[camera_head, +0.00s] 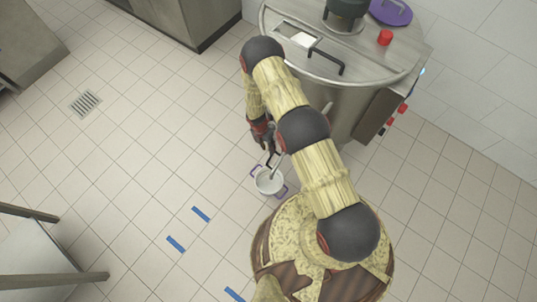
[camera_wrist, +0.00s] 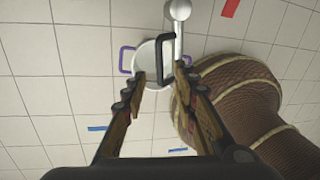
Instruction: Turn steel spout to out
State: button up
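The steel spout (camera_wrist: 179,30) shows in the wrist view as a shiny pipe with a round ball end at the top. A black loop handle (camera_wrist: 161,50) is beside it, its lower end near my fingertips. My gripper (camera_wrist: 160,76) is open, with one finger on either side of the handle's lower end; I cannot tell whether they touch it. A white pot (camera_wrist: 149,60) with purple handles lies below the spout. In the head view the pot (camera_head: 269,184) stands on the floor just below my gripper (camera_head: 266,148), and my arm hides part of the spout.
A large round steel kettle (camera_head: 365,75) with a red button (camera_head: 385,37) and a purple lid (camera_head: 391,11) stands at the upper right. Blue tape strips (camera_head: 201,214) mark the tiled floor. A floor drain (camera_head: 86,103) is at the left. The floor on the left is mostly clear.

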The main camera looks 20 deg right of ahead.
jog(key=f, duration=0.2)
jog(key=f+b, duration=0.1)
jog(key=f, duration=0.1)
jog(key=s+d+f+b, duration=0.1)
jog(key=f, duration=0.2)
jog(key=shift+c, duration=0.6)
jog(key=shift+a, duration=0.1)
grip_shut()
